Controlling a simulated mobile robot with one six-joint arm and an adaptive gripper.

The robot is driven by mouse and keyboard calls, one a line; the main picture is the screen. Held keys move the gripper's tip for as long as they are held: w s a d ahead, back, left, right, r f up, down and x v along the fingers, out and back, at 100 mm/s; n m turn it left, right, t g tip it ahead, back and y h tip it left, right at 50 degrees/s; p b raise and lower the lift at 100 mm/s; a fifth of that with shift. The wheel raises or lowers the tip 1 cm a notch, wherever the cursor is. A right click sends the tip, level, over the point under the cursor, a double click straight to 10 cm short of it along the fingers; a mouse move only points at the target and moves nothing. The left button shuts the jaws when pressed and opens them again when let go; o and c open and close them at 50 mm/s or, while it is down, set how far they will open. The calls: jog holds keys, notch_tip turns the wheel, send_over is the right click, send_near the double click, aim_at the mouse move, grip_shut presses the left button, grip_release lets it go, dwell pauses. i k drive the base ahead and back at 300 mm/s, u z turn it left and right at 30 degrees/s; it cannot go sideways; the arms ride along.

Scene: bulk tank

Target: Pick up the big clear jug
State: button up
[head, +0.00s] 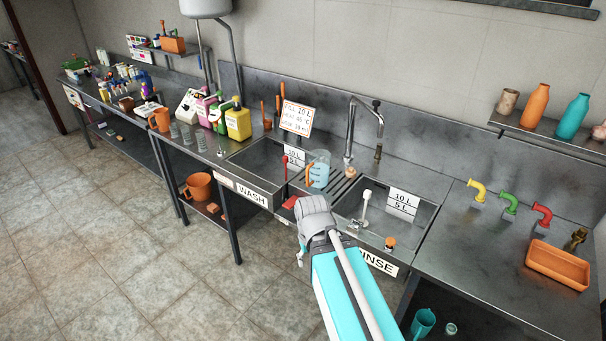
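A tall tap (365,123) rises behind the jug. Bottles (237,122) and glasses crowd the left counter. The floor (130,230) at left is clear.

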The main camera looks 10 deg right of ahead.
aim_at(317, 172)
jog(key=u, duration=0.3)
jog(key=k, duration=1.05)
jog(key=z, duration=0.75)
jog(key=i, duration=1.6)
jog(key=u, duration=0.05)
